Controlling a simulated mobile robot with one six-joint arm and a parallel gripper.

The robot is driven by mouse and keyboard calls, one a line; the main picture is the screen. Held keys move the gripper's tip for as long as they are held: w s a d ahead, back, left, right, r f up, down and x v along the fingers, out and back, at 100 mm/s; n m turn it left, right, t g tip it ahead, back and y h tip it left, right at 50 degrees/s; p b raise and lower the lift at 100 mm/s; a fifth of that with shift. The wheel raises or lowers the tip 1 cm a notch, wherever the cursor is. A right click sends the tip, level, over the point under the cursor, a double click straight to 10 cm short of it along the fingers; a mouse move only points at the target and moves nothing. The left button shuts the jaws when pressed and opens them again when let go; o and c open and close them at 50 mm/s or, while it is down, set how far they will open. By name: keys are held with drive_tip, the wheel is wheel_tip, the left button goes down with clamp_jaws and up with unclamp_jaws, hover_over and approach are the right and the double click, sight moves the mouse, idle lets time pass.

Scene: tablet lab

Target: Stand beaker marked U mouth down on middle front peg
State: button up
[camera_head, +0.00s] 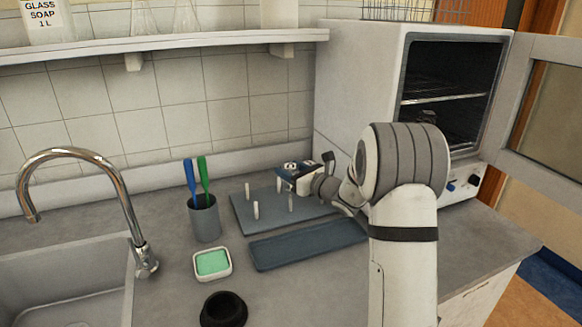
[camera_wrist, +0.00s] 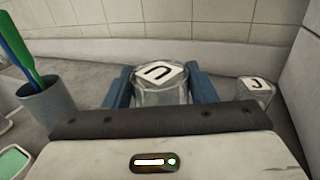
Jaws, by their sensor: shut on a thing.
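My gripper (camera_head: 291,174) is shut on a clear glass beaker (camera_wrist: 160,94), with a blue finger on each side. The beaker is upside down. Its white label with a black U, which shows turned in the wrist view, faces up on its base. In the head view the held beaker is over the blue-grey peg board (camera_head: 240,213), above a front peg (camera_head: 290,203) whose upper part is close under the gripper. Another front peg (camera_head: 256,210) and a back peg (camera_head: 247,189) stand bare to the left. My gripper and arm hide the board's right side.
A second glass (camera_wrist: 255,92) with a J-like label stands right of my gripper. A grey cup (camera_head: 204,220) with blue and green brushes, a green sponge dish (camera_head: 212,264), a dark round holder (camera_head: 224,309) and a flat blue-grey tray (camera_head: 305,246) lie nearby. An open oven (camera_head: 360,75) stands right.

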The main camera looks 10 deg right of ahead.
drive_tip(key=shift+f+b, duration=2.15)
drive_tip(key=shift+f, duration=0.75)
drive_tip(key=shift+f+b, duration=0.35)
drive_tip(key=shift+f, duration=0.05)
drive_tip(key=o, duration=1.2)
